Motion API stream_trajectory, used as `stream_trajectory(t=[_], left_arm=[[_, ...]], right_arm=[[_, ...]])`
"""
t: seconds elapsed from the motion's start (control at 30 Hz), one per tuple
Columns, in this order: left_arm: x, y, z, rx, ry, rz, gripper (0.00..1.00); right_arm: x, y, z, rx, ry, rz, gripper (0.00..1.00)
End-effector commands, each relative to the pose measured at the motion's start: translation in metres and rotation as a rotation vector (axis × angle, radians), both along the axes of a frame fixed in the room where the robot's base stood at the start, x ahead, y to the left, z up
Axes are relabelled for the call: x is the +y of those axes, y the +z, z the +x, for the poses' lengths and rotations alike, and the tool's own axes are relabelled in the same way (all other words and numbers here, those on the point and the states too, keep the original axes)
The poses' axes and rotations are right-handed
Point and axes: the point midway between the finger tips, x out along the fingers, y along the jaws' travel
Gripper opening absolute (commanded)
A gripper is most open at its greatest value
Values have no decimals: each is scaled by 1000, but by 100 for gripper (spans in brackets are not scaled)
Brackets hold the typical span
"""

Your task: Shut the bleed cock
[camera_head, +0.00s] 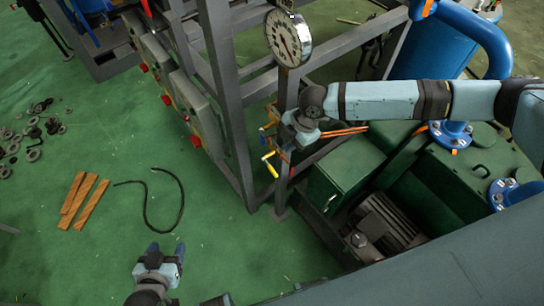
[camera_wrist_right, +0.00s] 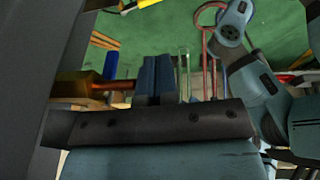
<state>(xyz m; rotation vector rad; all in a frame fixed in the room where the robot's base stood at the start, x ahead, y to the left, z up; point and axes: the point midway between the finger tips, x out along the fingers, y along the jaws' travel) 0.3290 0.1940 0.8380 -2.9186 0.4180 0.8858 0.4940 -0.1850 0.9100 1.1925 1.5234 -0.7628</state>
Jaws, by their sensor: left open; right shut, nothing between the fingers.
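Small valve handles sit on the frame post in the head view: a yellow lever (camera_head: 269,164) pointing down and a small red-orange handle (camera_head: 266,127) above it. I cannot tell which is the bleed cock. My right gripper (camera_head: 287,146) is beside these handles, its fingers partly hidden by the wrist. In the right wrist view its blue fingers (camera_wrist_right: 155,77) are shut with nothing between them. A brass fitting (camera_wrist_right: 88,88) with a blue handle (camera_wrist_right: 110,65) lies just left of them. My left gripper (camera_head: 166,251) is open and empty, low over the green floor.
A dial gauge (camera_head: 288,38) hangs on the grey steel frame (camera_head: 226,90). A green pump unit (camera_head: 345,173) and a blue vessel (camera_head: 430,45) stand at right. Wooden strips (camera_head: 84,199) and a black hose (camera_head: 180,190) lie on the floor at left.

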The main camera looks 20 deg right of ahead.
Motion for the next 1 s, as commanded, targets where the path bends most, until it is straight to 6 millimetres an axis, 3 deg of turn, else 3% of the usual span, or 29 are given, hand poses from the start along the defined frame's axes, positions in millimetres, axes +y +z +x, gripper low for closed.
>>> stream_trajectory(t=[0.6,0.8,1.0], left_arm=[[-1,14,0,-6,-2,-3,62],[-1,15,0,-6,-2,-3,62],[-1,13,0,-4,-2,-2,62]], right_arm=[[33,-109,6,-1,-2,1,0],[34,-126,11,-1,-1,2,0],[34,-129,12,-1,0,3,0]])
